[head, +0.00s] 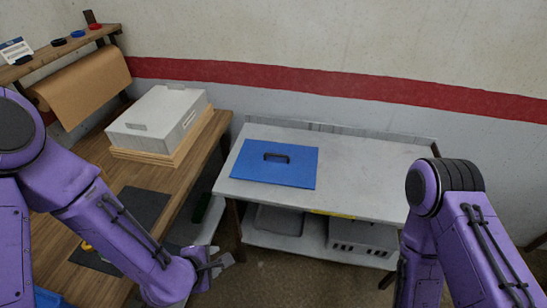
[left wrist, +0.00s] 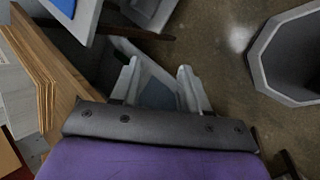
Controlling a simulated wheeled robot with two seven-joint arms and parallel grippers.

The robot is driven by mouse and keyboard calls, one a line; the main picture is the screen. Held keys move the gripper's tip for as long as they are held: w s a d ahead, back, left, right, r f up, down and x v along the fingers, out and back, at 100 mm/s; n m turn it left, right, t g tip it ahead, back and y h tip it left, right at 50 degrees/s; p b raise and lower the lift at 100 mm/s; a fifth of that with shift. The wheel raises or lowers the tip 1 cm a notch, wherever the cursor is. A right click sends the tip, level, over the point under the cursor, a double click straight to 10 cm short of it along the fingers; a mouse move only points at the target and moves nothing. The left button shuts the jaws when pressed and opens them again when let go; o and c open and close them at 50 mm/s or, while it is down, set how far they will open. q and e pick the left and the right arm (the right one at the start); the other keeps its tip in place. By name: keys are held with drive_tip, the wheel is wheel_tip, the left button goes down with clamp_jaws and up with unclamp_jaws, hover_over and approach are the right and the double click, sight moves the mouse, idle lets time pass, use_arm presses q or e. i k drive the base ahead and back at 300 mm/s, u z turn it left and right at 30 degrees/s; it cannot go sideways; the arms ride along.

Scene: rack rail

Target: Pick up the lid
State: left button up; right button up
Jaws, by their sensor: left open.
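The lid (head: 262,172) is a flat blue rectangular panel with a dark handle (head: 276,157) in its middle. It lies flat on the left part of the grey table (head: 365,168) in the head view. My left gripper (head: 226,261) is low in front of the table, below and apart from the lid. In the left wrist view its two fingers (left wrist: 158,78) are spread with nothing held between them. My right arm comes in at the right of the head view, but its gripper is out of the picture.
A wooden bench (head: 165,180) on the left bears a white box (head: 158,118) on a stack of cardboard sheets (head: 150,157). Grey bins (head: 280,219) stand on the table's lower shelf. The tabletop right of the lid is clear.

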sight(285, 164)
drive_tip(key=k, duration=0.5)
drive_tip(key=u, duration=0.6)
drive_tip(key=i, duration=0.95)
drive_tip(key=z, duration=0.6)
drive_tip(key=i, duration=0.9)
drive_tip(key=z, duration=0.9)
